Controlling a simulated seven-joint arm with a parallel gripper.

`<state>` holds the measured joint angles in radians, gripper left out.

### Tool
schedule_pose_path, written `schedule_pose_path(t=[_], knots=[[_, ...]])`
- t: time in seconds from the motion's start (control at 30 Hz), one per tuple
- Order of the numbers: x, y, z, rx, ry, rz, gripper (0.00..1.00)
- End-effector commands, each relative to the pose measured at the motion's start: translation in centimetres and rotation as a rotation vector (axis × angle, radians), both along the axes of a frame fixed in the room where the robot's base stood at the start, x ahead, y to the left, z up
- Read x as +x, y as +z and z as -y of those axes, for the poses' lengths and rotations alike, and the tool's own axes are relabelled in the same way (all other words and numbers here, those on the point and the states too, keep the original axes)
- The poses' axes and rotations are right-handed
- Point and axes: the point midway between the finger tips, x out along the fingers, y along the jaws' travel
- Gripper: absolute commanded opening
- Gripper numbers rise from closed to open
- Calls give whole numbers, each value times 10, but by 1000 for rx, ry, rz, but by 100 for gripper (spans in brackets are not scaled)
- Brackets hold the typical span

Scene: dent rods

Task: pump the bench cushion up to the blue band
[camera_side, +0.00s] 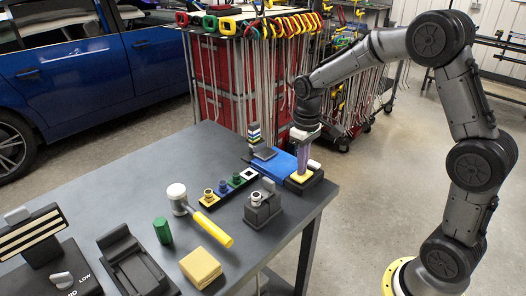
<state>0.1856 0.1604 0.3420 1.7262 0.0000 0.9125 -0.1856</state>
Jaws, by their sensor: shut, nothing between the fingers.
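A flat blue cushion (271,166) lies at the far right end of the grey bench. A small black upright piece with coloured bands (254,133), one of them blue, stands at the cushion's back left; any level mark on it is too small to read. A black block with a yellow top pad (299,178) sits against the cushion's right side. My gripper (302,172) is shut and empty, pointing down over the yellow pad. Its tips are at or just above the pad; I cannot tell whether they touch.
On the bench (130,190) are a white-headed mallet with a yellow handle (212,228), a strip of coloured knobs (228,188), a black holder (262,208), a green cylinder (162,231), a yellow block (200,267) and a black cradle (133,266). A striped board (32,233) stands front left.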

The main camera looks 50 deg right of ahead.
Motion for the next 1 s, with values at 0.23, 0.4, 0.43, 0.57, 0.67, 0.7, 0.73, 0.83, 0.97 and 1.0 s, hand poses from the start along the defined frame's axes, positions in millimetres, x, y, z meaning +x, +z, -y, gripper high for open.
schedule_pose_path(t=[0.23, 0.4, 0.43, 0.57, 0.67, 0.7, 0.73, 0.83, 0.97, 1.0], knots=[[0, -4, 0, 0, 0, -1, 0], [0, -1, 0, 0, 0, 0, 0], [0, 0, 0, 0, 0, -1, 0], [0, 5, 0, 0, 0, -2, 0], [0, 7, 0, 0, 0, -2, 0], [0, 7, 0, 0, 0, -2, 0], [0, 7, 0, 0, 0, -2, 0], [0, 7, 0, 0, 0, -1, 0], [0, 7, 0, 0, 0, -1, 0], [0, 7, 0, 0, 0, -1, 0]])
